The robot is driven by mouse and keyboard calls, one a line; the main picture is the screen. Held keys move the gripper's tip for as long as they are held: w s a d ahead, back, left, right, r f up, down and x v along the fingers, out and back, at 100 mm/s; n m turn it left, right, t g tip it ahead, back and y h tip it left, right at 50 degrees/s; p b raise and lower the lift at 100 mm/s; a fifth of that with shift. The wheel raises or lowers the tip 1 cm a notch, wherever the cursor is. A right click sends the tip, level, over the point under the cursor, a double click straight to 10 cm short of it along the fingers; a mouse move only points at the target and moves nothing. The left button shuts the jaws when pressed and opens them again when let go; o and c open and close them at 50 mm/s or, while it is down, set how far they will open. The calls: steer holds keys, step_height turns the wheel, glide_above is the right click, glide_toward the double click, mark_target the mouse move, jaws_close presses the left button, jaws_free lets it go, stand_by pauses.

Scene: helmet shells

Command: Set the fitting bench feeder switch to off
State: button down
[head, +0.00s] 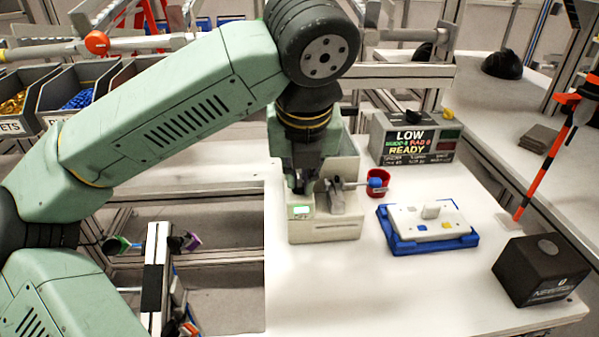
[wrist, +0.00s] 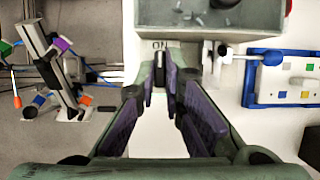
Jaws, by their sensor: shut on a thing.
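The bench feeder (head: 325,232) is a pale box with a small green display, standing on the white table; in the wrist view its grey hopper (wrist: 210,15) shows at the top. My gripper (head: 304,188) is down at the feeder, in front of its hopper. In the wrist view the gripper (wrist: 160,82) has its fingers closed on a small dark switch (wrist: 160,62), which has the letters ON just above it. The fingers hide the switch's sides and whatever lies below it, so I cannot tell its setting.
A blue tray with a white switch plate (head: 430,222) lies right of the feeder. A red cup (head: 378,184), a READY sign box (head: 412,140) and a black box (head: 541,270) stand on the table (head: 400,300). The table's front is clear.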

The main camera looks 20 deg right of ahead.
stand_by(0.4)
steer(key=m+b, duration=0.1)
steer(key=m, duration=0.1)
steer(key=m+h+b, duration=0.1)
steer(key=b, duration=0.1)
steer(key=shift+w+a+f+m, duration=0.1)
steer(key=shift+a+f+m, duration=0.1)
steer(key=shift+m, duration=0.2)
steer(key=m+g+h, duration=0.1)
steer(key=m, duration=0.1)
steer(key=m+g+b, duration=0.1)
steer(key=m, duration=0.2)
steer(key=shift+w+a+r+h, duration=0.15)
steer(key=shift+r+h, duration=0.05)
steer(key=shift+h, duration=0.2)
steer(key=m+g, duration=0.1)
steer(key=m, duration=0.4)
steer(key=shift+w+g+h, duration=0.2)
steer(key=shift+g+h, duration=0.1)
steer(key=shift+g, duration=0.1)
steer(key=shift+w+m+g+p, duration=0.15)
steer(key=shift+m+g+p, duration=0.6)
steer(key=shift+m, duration=1.35)
steer(key=c, duration=1.7)
jaws_free()
